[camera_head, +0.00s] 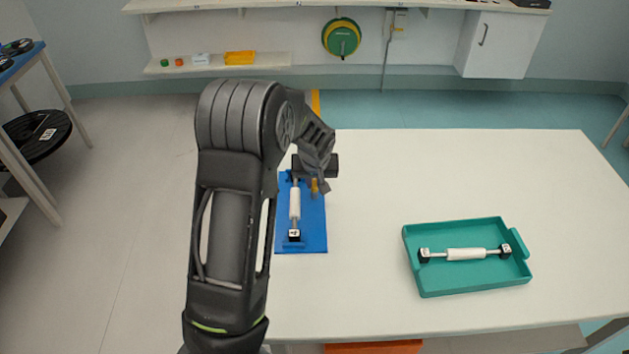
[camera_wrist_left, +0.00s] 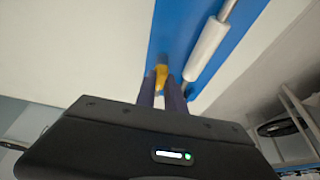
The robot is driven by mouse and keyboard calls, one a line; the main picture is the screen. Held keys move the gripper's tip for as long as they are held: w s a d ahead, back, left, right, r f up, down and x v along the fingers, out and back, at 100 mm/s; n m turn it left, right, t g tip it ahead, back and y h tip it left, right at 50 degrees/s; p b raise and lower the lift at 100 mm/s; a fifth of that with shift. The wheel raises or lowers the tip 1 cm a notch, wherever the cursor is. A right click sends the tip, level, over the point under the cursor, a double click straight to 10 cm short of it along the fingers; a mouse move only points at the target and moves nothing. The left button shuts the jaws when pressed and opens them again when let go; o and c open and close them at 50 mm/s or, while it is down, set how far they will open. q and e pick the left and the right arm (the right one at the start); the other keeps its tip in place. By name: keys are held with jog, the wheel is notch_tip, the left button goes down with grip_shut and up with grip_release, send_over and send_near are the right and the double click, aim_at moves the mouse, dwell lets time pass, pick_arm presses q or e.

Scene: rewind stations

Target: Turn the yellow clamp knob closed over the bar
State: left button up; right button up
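A bar with a white sleeve (camera_head: 295,204) lies lengthwise on a blue board (camera_head: 315,238) on the white table. The bar also shows in the left wrist view (camera_wrist_left: 207,48). The yellow clamp knob (camera_head: 314,185) is beside the bar, on its right in the head view. In the left wrist view the knob (camera_wrist_left: 162,76) sits between my two fingertips. My left gripper (camera_head: 318,186) appears shut on the knob, with a finger close against each side. Part of the knob and the far end of the bar are hidden by the gripper. My right gripper is not in view.
A teal tray (camera_head: 411,262) at the right holds a second bar with a white sleeve (camera_head: 466,254). The white table (camera_head: 450,170) is clear between the board and the tray and behind them. A shelf and a wall cabinet (camera_head: 500,45) stand far back.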

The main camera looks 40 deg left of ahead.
pick_arm(q)
grip_shut()
jog(key=shift+d+f+n, duration=0.1)
jog(key=shift+n, duration=0.2)
jog(key=shift+w+n+g+y+b, duration=0.1)
jog(key=shift+n+g+y+b, duration=0.3)
jog(key=shift+n+b, duration=0.6)
jog(key=n+g+b, duration=0.1)
jog(key=n, duration=0.3)
jog(key=shift+w+n+y, duration=0.1)
jog(key=shift+n+y, duration=0.2)
jog(key=shift+y, duration=0.1)
jog(key=n+g, duration=0.1)
jog(key=n, duration=0.1)
jog(key=n+g+b, duration=0.1)
jog(key=n, duration=0.2)
jog(key=shift+w+g, duration=0.15)
jog(key=shift+g, duration=0.15)
jog(key=n+g, duration=0.1)
jog(key=n, duration=0.4)
jog(key=shift+n+g+h, duration=0.4)
